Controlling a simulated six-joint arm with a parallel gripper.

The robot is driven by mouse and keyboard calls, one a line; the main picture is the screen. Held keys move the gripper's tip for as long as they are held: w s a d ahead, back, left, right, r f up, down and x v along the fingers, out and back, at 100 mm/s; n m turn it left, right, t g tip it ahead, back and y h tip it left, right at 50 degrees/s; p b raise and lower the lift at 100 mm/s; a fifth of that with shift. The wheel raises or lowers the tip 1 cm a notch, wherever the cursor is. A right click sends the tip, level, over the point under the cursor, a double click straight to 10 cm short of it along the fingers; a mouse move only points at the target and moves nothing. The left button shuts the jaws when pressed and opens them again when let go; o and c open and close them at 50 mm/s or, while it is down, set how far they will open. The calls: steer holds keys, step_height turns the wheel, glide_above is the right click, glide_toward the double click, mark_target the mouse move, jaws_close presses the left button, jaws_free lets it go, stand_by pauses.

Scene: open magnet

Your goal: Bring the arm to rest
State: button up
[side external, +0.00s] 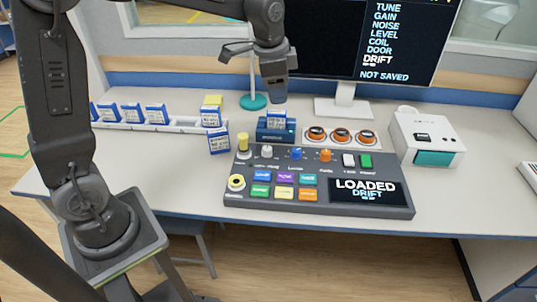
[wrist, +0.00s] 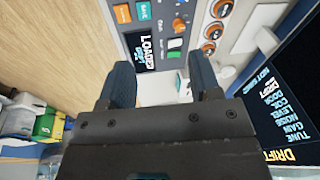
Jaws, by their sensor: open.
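My gripper (side external: 278,92) hangs above the desk, over a blue holder (side external: 276,134) in which a small blue-and-white labelled cartridge (side external: 276,116) stands upright. In the side view a gap shows between the gripper's lower end and the cartridge. In the wrist view my gripper (wrist: 163,82) has its two dark fingers apart, with nothing seen between them. The control console (side external: 318,187) lies on the desk, and its display (side external: 366,191) reads "LOADED DRIFT". The console also shows in the wrist view (wrist: 160,20).
A monitor (side external: 345,85) listing names ending in "DRIFT" and "NOT SAVED" stands behind. Several cartridges (side external: 130,112) stand in a rack at left; one (side external: 219,141) stands in front of it. Three orange-topped knobs (side external: 341,136) and a white box (side external: 428,135) are at right. A teal-based stand (side external: 253,102) is near my gripper.

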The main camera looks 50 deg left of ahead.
steer(key=s+d+r+n+t, duration=0.1)
steer(key=s+n, duration=0.2)
steer(key=s, duration=0.8)
steer(key=s+d+r+n+t, duration=0.1)
steer(key=s+n, duration=0.3)
steer(key=s, duration=0.8)
steer(key=shift+d+r+t, duration=0.2)
steer(key=shift+d+t, duration=0.15)
steer(key=shift+t, duration=0.25)
